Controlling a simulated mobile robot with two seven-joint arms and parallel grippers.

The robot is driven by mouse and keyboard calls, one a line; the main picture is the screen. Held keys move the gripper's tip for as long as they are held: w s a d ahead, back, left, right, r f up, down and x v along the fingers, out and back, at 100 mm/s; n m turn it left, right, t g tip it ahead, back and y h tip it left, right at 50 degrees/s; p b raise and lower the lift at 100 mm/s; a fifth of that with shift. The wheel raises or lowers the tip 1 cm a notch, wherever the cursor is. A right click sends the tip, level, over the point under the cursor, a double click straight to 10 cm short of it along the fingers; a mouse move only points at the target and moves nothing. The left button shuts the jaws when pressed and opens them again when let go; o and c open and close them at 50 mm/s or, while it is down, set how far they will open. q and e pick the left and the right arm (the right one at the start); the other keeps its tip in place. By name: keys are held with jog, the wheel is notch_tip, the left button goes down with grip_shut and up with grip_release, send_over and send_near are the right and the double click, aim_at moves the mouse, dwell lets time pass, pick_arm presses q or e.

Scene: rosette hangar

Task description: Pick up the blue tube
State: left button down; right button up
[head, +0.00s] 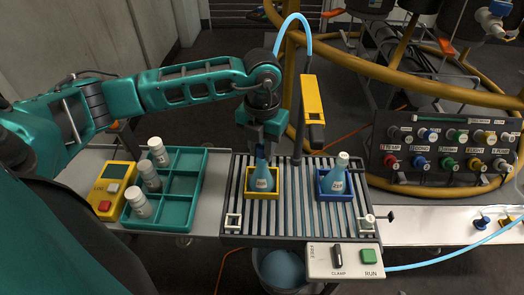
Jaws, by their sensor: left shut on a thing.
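My left gripper (264,149) reaches down from the upper left and is shut on the top of a blue tube (261,180). This tube is cone-shaped with a dark label. It stands upright in or just above a yellow square holder (249,195) on the slatted rack; I cannot tell whether it touches the bottom. Its cap is hidden by the gripper. My right gripper is not in view.
A yellow-and-black head on a post (312,100) stands close right of my gripper. A green tray (185,222) with several white-capped bottles lies left, beside a yellow button box (108,200). A clamp/run panel (343,261) is in front; a connector panel (440,145) is right.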

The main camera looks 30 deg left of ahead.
pick_arm(q)
jog(key=shift+r, duration=0.1)
notch_tip(320, 180, up, 32)
jog(key=p, duration=1.4)
jog(key=shift+r, duration=0.25)
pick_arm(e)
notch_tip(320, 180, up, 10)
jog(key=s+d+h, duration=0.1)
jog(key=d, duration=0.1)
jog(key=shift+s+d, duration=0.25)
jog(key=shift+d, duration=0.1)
